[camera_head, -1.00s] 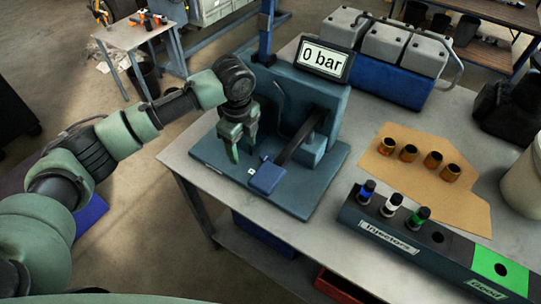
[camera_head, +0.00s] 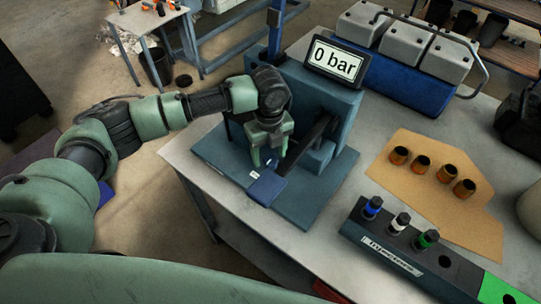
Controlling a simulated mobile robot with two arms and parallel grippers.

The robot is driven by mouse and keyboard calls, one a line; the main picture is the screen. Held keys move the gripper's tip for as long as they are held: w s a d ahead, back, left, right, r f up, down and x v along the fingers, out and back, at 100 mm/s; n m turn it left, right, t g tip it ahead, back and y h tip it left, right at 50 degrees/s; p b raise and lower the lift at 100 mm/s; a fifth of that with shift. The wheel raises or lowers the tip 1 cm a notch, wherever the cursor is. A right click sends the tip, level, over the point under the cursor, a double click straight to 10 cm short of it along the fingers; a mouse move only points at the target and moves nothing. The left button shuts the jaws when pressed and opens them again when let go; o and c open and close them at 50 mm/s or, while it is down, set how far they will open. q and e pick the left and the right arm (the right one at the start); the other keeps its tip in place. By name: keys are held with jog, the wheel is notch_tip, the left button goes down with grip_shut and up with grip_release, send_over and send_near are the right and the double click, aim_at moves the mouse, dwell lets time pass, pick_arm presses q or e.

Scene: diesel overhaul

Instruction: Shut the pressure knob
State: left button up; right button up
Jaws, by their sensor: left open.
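The blue test stand (camera_head: 340,108) stands on the grey workbench, with a display (camera_head: 336,62) on top that reads "0 bar". A dark lever with a blue flat pad (camera_head: 267,187) slants down at the front of the stand. My left gripper (camera_head: 268,160) points down just behind the blue pad, close to the stand's front. Its green fingers are apart and I see nothing between them. The pressure knob cannot be made out; my gripper and wrist cover part of the stand. My right gripper is not in view.
An injector rack (camera_head: 390,250) with blue, white and green topped injectors stands at the front right. Several brass-coloured cups stand on brown cardboard (camera_head: 400,180). A blue unit with grey blocks (camera_head: 400,85) stands behind. Bare bench (camera_head: 196,165) shows left of the stand.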

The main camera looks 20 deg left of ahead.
aim_at(270, 159)
pick_arm(q)
notch_tip(270, 159, down, 2)
jog(key=shift+w+d+f, duration=0.1)
jog(key=shift+w+f, duration=0.15)
jog(key=shift+f, duration=0.35)
jog(key=c, duration=1.3)
jog(key=shift+m+p, duration=0.4)
jog(key=shift+m, duration=0.4)
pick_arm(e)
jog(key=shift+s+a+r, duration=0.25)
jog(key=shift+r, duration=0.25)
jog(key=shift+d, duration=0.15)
